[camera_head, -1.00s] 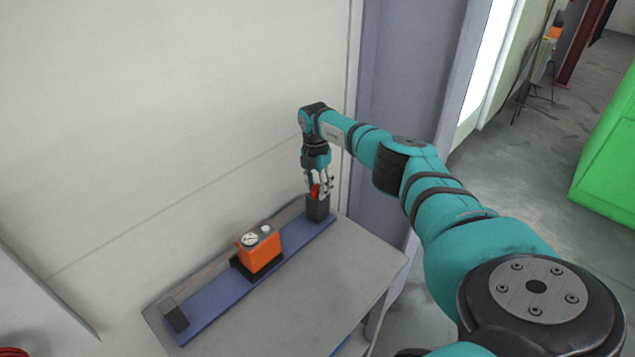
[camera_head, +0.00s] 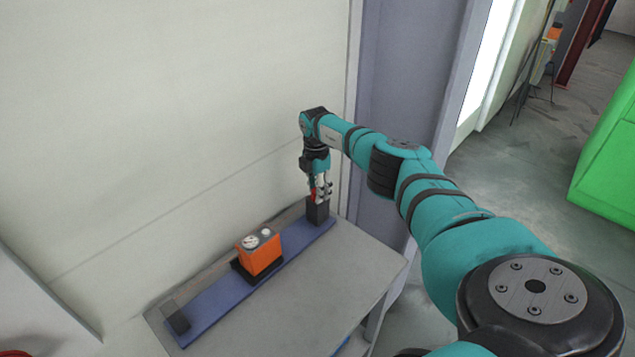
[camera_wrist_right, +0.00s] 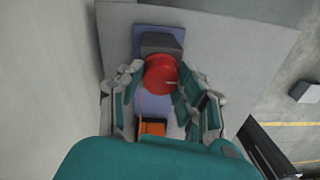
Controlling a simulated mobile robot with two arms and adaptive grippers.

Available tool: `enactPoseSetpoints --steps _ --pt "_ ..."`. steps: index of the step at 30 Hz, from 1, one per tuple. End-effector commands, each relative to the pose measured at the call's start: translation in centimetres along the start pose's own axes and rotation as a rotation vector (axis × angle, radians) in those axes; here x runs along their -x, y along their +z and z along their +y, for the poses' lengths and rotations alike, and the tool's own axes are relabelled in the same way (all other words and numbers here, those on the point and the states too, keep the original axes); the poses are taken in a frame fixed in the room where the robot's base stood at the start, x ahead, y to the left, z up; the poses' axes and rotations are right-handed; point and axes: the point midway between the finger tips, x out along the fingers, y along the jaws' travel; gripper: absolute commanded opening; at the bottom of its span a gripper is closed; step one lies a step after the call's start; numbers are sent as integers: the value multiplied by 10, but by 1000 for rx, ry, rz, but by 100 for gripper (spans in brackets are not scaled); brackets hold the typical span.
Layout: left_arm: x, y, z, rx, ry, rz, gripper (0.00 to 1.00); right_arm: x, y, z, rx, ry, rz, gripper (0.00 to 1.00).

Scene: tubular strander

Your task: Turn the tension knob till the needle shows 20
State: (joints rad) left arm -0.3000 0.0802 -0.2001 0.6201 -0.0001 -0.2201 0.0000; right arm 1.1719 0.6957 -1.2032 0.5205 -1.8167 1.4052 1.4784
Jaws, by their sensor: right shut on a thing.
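The red tension knob (camera_wrist_right: 160,74) sits on top of a dark block (camera_head: 317,211) at the far right end of the blue rail. My right gripper (camera_head: 318,196) points down over the block with its fingers shut on the knob; in the right wrist view a finger (camera_wrist_right: 128,90) lies on each side of it. The orange gauge box (camera_head: 260,256) stands on the middle of the rail with a round white dial (camera_head: 249,241) on top. The dial is too small to read the needle. My left gripper is not in view.
The blue rail (camera_head: 215,300) lies along a grey table (camera_head: 320,290) close to a pale wall (camera_head: 150,120). The table front is clear. A green object (camera_head: 610,150) stands at right.

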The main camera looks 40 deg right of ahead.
Motion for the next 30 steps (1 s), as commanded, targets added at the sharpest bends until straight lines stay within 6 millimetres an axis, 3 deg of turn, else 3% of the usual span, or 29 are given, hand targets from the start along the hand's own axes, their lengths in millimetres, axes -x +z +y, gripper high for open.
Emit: enactPoseSetpoints --steps 2,3,7,19,30 --pt "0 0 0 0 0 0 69 3 1 2 -1 8 -2 3" --pt "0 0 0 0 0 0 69 3 1 2 -1 7 -2 40" --pt "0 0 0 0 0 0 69 2 1 1 0 5 -1 57" --pt "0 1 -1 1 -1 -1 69 10 0 1 2 3 0 58" --pt "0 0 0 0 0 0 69 84 1 1 1 6 -1 58"
